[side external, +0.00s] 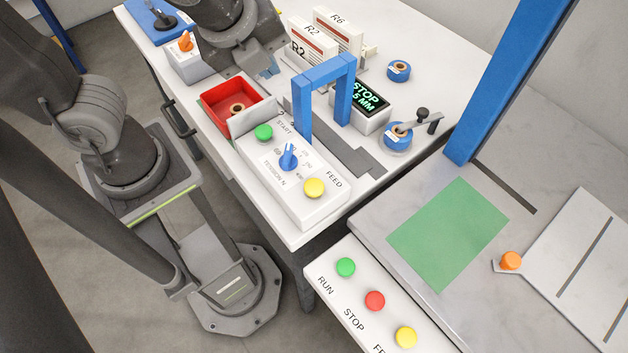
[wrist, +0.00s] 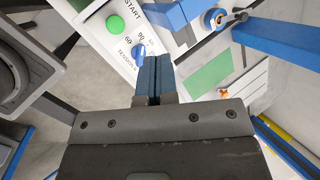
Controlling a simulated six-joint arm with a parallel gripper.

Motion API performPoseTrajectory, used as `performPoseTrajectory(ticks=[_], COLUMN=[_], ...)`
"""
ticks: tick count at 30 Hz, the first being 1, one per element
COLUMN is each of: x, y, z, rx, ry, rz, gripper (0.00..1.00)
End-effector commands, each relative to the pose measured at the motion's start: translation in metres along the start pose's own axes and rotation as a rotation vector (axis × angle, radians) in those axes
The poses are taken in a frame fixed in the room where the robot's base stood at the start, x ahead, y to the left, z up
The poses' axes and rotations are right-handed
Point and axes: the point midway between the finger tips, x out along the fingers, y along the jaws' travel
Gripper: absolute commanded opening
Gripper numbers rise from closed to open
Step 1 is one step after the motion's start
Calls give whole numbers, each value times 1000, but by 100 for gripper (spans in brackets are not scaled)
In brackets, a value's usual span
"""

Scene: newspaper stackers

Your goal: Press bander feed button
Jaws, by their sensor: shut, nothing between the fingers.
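The bander control box (side external: 262,182) is white and sits at the front of the white table. Its yellow FEED button (side external: 314,187) is at the right end, past a blue tension knob (side external: 289,156) and a green START button (side external: 264,132). My gripper (side external: 270,70) is behind and above the box, apart from the button, partly hidden by my wrist. In the wrist view my gripper (wrist: 155,80) has its blue fingers together and empty. There the START button (wrist: 115,25) and knob (wrist: 138,51) show; the FEED button is not visible.
A blue arch (side external: 325,72) stands behind the box, beside a lit display (side external: 368,97). A red tray (side external: 228,106) with a roll is at the box's left. A second panel with RUN (side external: 346,267), STOP (side external: 375,300) and another yellow button (side external: 406,337) is at the bottom.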

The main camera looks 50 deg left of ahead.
Motion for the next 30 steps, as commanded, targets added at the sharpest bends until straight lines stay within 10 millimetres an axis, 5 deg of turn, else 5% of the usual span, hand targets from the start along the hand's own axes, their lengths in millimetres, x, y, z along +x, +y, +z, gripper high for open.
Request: performPoseTrajectory(ticks=[9, 15, 21, 30], x=[14, 18, 20, 20], y=[-17, -21, -21, -22], z=[-62, -100, -121, -124], rx=[1044, 1579, 1859, 1913], ry=[-74, -141, -189, -200], rz=[-49, -82, -97, -100], gripper=[0, 0, 0, 0])
